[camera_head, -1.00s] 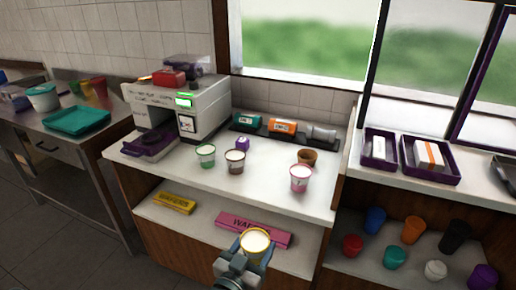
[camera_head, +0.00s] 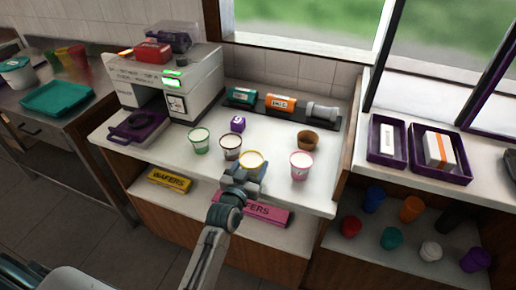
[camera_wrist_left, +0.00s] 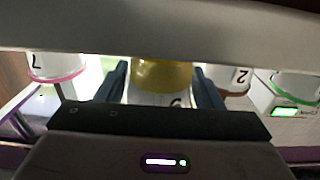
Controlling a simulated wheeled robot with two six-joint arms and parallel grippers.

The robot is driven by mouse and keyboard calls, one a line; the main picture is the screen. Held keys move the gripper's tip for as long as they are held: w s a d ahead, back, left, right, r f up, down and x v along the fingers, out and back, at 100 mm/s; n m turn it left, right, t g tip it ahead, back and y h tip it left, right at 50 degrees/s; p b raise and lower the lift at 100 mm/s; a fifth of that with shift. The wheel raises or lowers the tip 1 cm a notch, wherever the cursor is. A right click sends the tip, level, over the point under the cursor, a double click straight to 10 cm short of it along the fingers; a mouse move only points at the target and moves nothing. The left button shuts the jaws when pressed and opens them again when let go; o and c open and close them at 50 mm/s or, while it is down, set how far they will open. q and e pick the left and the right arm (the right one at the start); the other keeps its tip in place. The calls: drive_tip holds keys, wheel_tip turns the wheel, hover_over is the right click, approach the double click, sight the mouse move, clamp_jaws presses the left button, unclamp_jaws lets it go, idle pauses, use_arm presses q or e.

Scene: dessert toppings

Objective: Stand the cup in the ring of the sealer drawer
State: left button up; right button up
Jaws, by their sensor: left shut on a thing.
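A cup with a yellow rim and pale contents (camera_head: 251,161) is in my left gripper (camera_head: 244,178), at the front edge of the counter. In the left wrist view the same cup (camera_wrist_left: 160,78) sits between the two blue fingers, with part of a digit showing. The white sealer (camera_head: 180,90) stands at the counter's left, with green lights on its front. Its purple drawer (camera_head: 134,134) is out, with a dark ring (camera_head: 142,119) in it and no cup standing there. My right gripper is not in view.
Green-rimmed (camera_head: 199,141), brown-rimmed (camera_head: 230,148) and pink-rimmed (camera_head: 301,166) cups stand on the counter. A dark tray (camera_head: 268,112) holds small packs at the back wall. Wafer boxes lie on the shelf below.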

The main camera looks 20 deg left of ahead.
sight(258, 153)
use_arm(q)
drive_tip(key=shift+w, duration=0.9)
drive_tip(key=w, duration=0.2)
drive_tip(key=w+p, duration=0.1)
drive_tip(key=shift+w+d+r, duration=0.15)
drive_tip(key=shift+r, duration=0.1)
drive_tip(key=shift+w+f+p, duration=0.1)
drive_tip(key=shift+w+p, duration=0.3)
drive_tip(key=shift+f, duration=0.2)
drive_tip(key=shift+s, duration=0.1)
drive_tip(key=shift+f, duration=0.15)
drive_tip(key=o, duration=0.8)
